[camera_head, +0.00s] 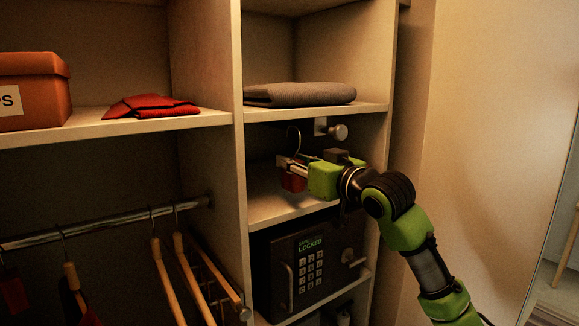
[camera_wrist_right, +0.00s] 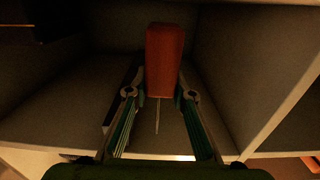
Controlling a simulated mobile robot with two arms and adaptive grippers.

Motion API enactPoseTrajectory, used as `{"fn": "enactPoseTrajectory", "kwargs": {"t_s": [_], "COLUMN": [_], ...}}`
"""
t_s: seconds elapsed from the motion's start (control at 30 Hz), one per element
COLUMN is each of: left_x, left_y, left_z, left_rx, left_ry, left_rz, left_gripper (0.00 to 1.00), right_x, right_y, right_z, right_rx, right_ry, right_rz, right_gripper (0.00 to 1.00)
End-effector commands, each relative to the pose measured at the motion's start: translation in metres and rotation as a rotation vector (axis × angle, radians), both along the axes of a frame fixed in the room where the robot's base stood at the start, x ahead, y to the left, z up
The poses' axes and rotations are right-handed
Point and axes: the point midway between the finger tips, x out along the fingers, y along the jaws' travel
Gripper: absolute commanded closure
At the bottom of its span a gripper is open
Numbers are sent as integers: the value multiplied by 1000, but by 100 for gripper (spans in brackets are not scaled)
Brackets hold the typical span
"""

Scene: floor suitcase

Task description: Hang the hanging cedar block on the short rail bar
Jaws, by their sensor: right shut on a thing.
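The cedar block (camera_head: 293,181) is a small reddish-brown block with a thin metal hook (camera_head: 293,138) rising above it. My right gripper (camera_head: 292,165) is shut on it inside the right-hand compartment, and partly covers it. The right wrist view shows the block (camera_wrist_right: 164,62) between the two fingers (camera_wrist_right: 160,93). The short rail bar (camera_head: 338,131) has a round metal end and sits on a bracket under the shelf with the folded grey cloth. In the head view the hook is just left of the bar and looks apart from it. My left gripper is not in view.
Below stands a dark safe (camera_head: 308,262) with a keypad. A vertical divider (camera_head: 212,130) is left of the compartment. A long rail (camera_head: 105,222) with several hangers is at the lower left. A folded grey cloth (camera_head: 300,94) lies on the shelf above.

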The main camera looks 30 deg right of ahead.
Motion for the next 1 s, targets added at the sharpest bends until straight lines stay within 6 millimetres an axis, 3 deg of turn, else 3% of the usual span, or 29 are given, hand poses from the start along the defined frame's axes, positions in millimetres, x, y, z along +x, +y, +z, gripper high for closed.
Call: {"fn": "enactPoseTrajectory", "kwargs": {"t_s": [0.43, 1.0], "left_x": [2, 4], "left_y": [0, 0], "left_z": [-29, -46], "left_rx": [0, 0], "left_ry": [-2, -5], "left_rz": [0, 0], "left_gripper": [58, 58], "right_x": [-41, -87], "right_y": [-3, -6], "right_z": [-3, -1], "right_rx": [-2, -1], "right_ry": [-1, 0], "right_rz": [0, 0], "right_gripper": [100, 100]}}
